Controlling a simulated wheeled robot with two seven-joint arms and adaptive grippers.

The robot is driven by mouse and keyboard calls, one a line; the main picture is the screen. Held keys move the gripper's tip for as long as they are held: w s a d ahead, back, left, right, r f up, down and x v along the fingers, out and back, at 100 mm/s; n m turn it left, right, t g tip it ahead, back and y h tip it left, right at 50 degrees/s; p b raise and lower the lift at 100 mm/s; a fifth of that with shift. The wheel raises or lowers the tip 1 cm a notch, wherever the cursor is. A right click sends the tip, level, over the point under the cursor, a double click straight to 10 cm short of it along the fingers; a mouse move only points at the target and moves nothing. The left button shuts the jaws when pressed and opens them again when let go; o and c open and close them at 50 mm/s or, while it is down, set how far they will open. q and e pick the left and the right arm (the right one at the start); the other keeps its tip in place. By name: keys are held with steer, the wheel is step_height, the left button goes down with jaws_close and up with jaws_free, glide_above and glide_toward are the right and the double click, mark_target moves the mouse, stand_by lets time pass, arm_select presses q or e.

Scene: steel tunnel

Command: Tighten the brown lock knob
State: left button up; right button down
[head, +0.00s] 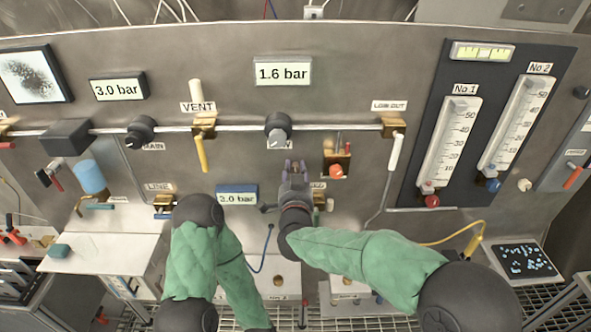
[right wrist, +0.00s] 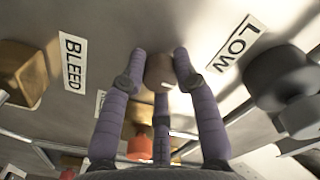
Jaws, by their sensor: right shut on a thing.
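In the right wrist view the brown knob (right wrist: 160,70) is a small, dull brown cylinder on the grey panel. My right gripper (right wrist: 160,62) is shut on it, with purple fingers on its left and right sides and a third finger below. In the head view my right gripper (head: 294,166) reaches up to the panel below the grey-black LOW regulator knob (head: 278,130).
A wooden-brown block with an orange-red knob (head: 336,171) sits just right of my right gripper. The yellow VENT lever (head: 202,153) hangs to the left, and the white LOW OUT lever (head: 395,152) to the right.

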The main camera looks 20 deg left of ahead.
steer(key=shift+s+a+f, duration=0.1)
steer(key=shift+f, duration=0.2)
steer(key=c, duration=0.9)
jaws_free()
steer(key=shift+c, duration=0.2)
steer(key=shift+r, duration=0.1)
steer(key=v, duration=1.2)
